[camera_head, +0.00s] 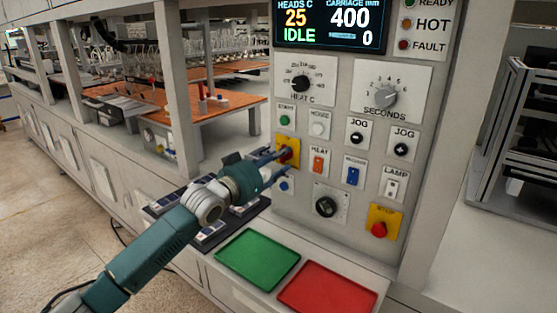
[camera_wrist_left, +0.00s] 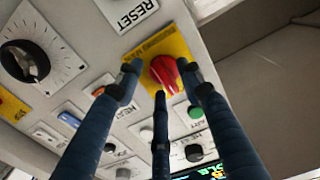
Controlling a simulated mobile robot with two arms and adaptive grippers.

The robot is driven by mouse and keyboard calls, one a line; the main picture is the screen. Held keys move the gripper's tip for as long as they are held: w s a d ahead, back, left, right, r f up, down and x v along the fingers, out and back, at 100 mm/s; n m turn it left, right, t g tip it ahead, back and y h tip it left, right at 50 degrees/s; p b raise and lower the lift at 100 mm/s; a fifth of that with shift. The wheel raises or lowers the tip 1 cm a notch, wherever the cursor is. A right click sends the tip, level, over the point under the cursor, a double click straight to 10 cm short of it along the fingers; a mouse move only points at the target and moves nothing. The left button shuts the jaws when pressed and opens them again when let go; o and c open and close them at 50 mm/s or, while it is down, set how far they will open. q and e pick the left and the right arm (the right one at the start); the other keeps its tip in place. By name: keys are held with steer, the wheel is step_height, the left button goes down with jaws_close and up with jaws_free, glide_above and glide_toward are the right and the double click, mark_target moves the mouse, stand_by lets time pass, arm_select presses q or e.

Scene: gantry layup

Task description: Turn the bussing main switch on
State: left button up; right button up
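The switch on the yellow plate is a red rotary knob (camera_wrist_left: 166,72), on the left side of the grey control panel (camera_head: 335,180). Its yellow plate (camera_head: 294,142) is partly covered by my gripper in the head view. My left gripper (camera_head: 280,164) reaches the panel from the left. In the left wrist view its dark fingers (camera_wrist_left: 162,80) are spread apart around the red knob, with a fingertip on either side and one in front. They look open; I cannot tell whether any finger touches the knob. My right gripper is not in view.
A blue button (camera_head: 285,186) sits just below the yellow plate and a green start button (camera_head: 285,120) above it. A red stop button (camera_head: 379,229) is lower right. A green tray (camera_head: 258,259) and a red tray (camera_head: 327,289) lie on the ledge below. The display (camera_head: 330,22) reads IDLE.

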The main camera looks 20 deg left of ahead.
arm_select(q)
steer(key=v, duration=1.2)
stand_by(0.4)
